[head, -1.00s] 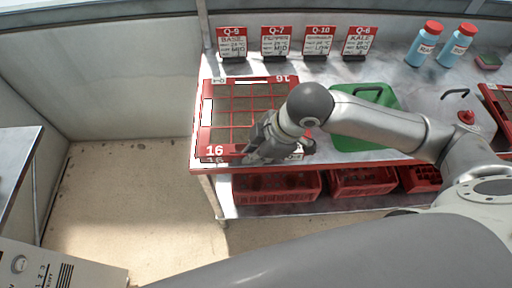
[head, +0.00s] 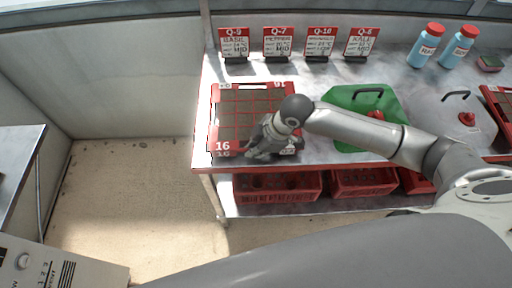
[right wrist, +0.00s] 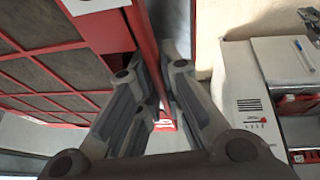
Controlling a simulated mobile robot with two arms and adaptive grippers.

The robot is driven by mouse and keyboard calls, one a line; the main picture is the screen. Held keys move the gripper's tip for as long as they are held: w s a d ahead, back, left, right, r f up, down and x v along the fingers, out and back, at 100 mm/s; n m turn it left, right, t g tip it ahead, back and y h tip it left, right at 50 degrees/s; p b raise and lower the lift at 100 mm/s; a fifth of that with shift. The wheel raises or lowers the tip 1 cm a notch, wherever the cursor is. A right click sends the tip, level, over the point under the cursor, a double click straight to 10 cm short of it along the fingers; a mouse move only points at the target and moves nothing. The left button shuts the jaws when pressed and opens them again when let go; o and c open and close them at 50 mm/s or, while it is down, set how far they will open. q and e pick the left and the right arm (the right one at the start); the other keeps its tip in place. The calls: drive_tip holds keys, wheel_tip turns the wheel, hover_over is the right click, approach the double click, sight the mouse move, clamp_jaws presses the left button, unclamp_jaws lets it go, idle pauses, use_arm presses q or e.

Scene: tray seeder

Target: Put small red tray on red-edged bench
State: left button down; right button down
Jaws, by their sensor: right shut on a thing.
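The small red tray (head: 213,125), marked 16 and divided into dark square cells, lies level at the left end of the red-edged bench (head: 312,88). My right gripper (head: 255,152) is at the tray's near side. In the right wrist view my gripper (right wrist: 154,78) is shut on the tray's red rim, with a finger on each side, and the tray's cells (right wrist: 35,65) spread to the left. I cannot tell whether the tray's underside touches the bench top. My left gripper is not in view.
Several red-and-white cards (head: 278,42) stand along the back of the bench. A green container (head: 392,108) is right of the tray, partly behind my right arm. Two blue bottles (head: 425,50) stand at the back right. Red crates (head: 275,186) sit on the lower shelf.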

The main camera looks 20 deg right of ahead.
drive_tip(key=shift+r, duration=0.1)
drive_tip(key=c, duration=2)
unclamp_jaws()
drive_tip(key=shift+c, duration=0.2)
drive_tip(key=o, duration=0.4)
drive_tip(key=shift+o, duration=0.2)
drive_tip(key=v, duration=1.2)
drive_tip(key=shift+s+a, duration=0.1)
